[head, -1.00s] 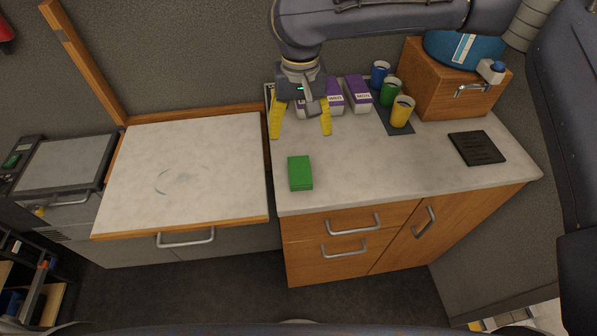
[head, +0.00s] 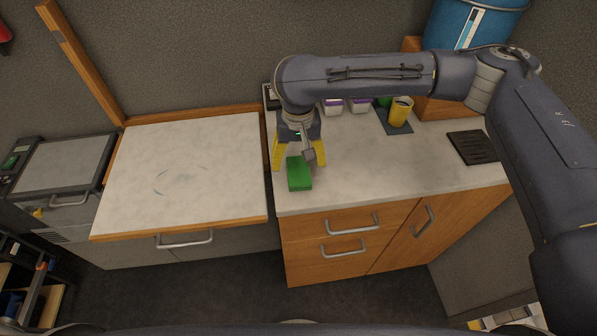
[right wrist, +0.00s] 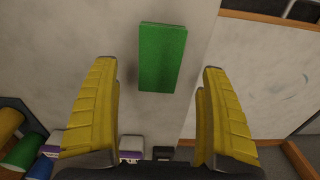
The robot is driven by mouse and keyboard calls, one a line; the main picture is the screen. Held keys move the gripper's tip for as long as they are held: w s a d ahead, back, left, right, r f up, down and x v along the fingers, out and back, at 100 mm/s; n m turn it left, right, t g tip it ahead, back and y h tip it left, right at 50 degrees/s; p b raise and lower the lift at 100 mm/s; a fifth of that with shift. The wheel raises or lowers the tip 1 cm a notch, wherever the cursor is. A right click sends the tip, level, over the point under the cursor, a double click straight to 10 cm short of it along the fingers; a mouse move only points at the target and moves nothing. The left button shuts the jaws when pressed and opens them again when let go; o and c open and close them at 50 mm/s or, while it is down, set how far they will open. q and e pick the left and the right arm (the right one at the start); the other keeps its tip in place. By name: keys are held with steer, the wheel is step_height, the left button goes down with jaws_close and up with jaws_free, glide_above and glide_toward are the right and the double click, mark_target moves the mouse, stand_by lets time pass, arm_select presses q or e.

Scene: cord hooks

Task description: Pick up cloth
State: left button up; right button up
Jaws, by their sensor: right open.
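A green folded cloth (head: 299,174), a small flat block shape, lies on the pale counter right of the lower worktop. It also shows in the right wrist view (right wrist: 162,57), ahead of and between the fingertips. My right gripper (head: 297,168) has yellow fingers pointing down, spread on both sides of the cloth's far end. The gripper is open and empty, and in the right wrist view (right wrist: 160,75) the cloth is apart from both fingers. A pale ring mark (head: 178,182) lies on the left worktop. My left gripper is not in view.
White and purple boxes (head: 335,107), a yellow cup (head: 400,112) on a dark mat and a wooden box (head: 438,103) stand at the back. A black ridged pad (head: 472,148) lies at the right. The counter right of the cloth is clear.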

mark_target(299, 170)
steer(key=shift+w+f, duration=0.1)
steer(key=shift+f, duration=2.4)
steer(key=shift+c, duration=0.3)
steer(key=c, duration=1.2)
